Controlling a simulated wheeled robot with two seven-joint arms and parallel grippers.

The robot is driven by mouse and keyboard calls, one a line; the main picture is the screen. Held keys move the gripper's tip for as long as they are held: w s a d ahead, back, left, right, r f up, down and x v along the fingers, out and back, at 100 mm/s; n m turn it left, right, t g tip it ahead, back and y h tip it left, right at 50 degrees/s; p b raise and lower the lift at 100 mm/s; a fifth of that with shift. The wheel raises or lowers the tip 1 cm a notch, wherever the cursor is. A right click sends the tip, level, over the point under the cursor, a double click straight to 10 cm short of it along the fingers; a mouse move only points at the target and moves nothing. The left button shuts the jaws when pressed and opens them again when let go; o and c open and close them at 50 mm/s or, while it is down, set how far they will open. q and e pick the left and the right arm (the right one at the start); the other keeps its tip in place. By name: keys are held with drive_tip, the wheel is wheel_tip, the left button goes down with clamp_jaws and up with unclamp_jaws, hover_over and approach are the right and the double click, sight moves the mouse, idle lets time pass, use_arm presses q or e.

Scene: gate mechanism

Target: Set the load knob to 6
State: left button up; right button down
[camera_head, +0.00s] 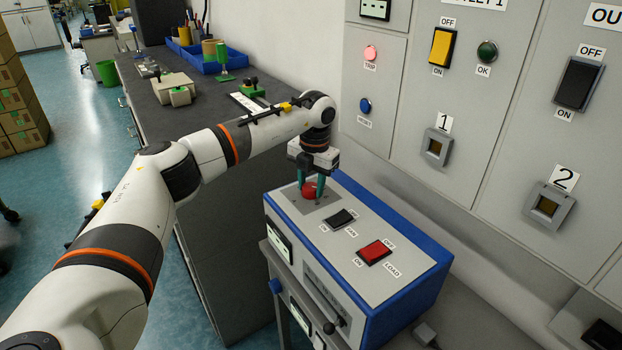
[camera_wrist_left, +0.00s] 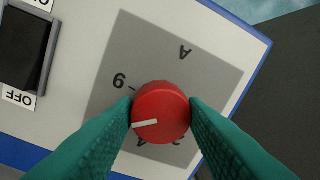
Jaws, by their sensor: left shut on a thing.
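The red load knob (camera_head: 309,191) sits on a grey patch on top of the blue-and-white box (camera_head: 405,268). My left gripper (camera_head: 310,184) comes down from above with its teal fingers shut on the knob. In the left wrist view the knob (camera_wrist_left: 160,108) is between the two fingertips (camera_wrist_left: 160,115), which touch its sides. Its white pointer line points left and slightly down. A mark reading as an upside-down 6 (camera_wrist_left: 120,80) lies up and left of the knob, off the pointer's line. Other marks below the knob are partly hidden. My right gripper is not in view.
A black switch (camera_head: 341,218) and a red switch (camera_head: 374,251) sit on the box top beside the knob. A grey panel wall (camera_head: 400,150) with switches and lamps rises behind. A dark bench (camera_head: 215,100) with blue bins stands to the left.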

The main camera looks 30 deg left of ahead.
sight(314, 187)
use_arm(q)
drive_tip(key=shift+n, duration=0.4)
drive_tip(key=o, duration=1)
drive_tip(key=shift+w, duration=0.1)
drive_tip(key=shift+c, duration=0.2)
drive_tip(key=shift+r, duration=0.1)
wheel_tip(314, 187, up, 12)
drive_tip(key=shift+d+b, duration=0.35)
drive_tip(key=shift+b, duration=0.05)
